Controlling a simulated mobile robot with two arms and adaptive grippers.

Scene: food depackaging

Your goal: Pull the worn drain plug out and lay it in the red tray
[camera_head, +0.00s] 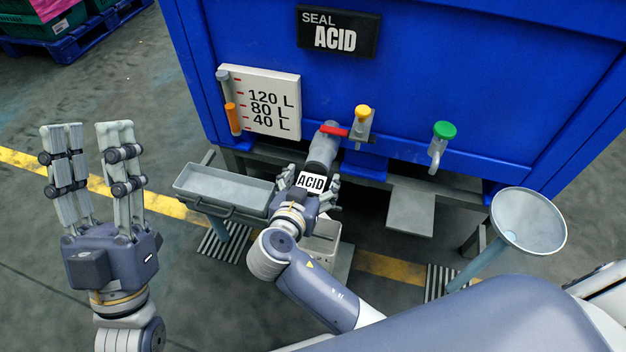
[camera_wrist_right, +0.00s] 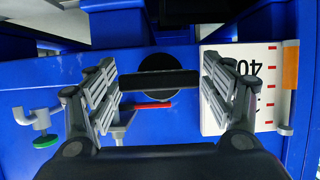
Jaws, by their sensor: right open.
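A grey cylindrical drain fitting (camera_head: 323,146) sticks out of the blue tank's front, below a red lever (camera_head: 336,131). A white label reading ACID (camera_head: 311,182) shows at its near end. I cannot tell the plug apart from the fitting. My right gripper (camera_head: 318,184) is open at this near end. In the right wrist view, its open fingers (camera_wrist_right: 160,88) stand either side of a dark bar (camera_wrist_right: 158,80) and a dark round end (camera_wrist_right: 166,64), with gaps showing. My left gripper (camera_head: 91,140) is open and empty, fingers up, far left. I see no red tray.
A shallow grey tray (camera_head: 205,199) stands left of my right gripper. The blue tank (camera_head: 440,60) carries a level gauge (camera_head: 262,102), a yellow-knobbed tap (camera_head: 362,118) and a green-knobbed tap (camera_head: 442,138). A grey funnel (camera_head: 528,219) stands right.

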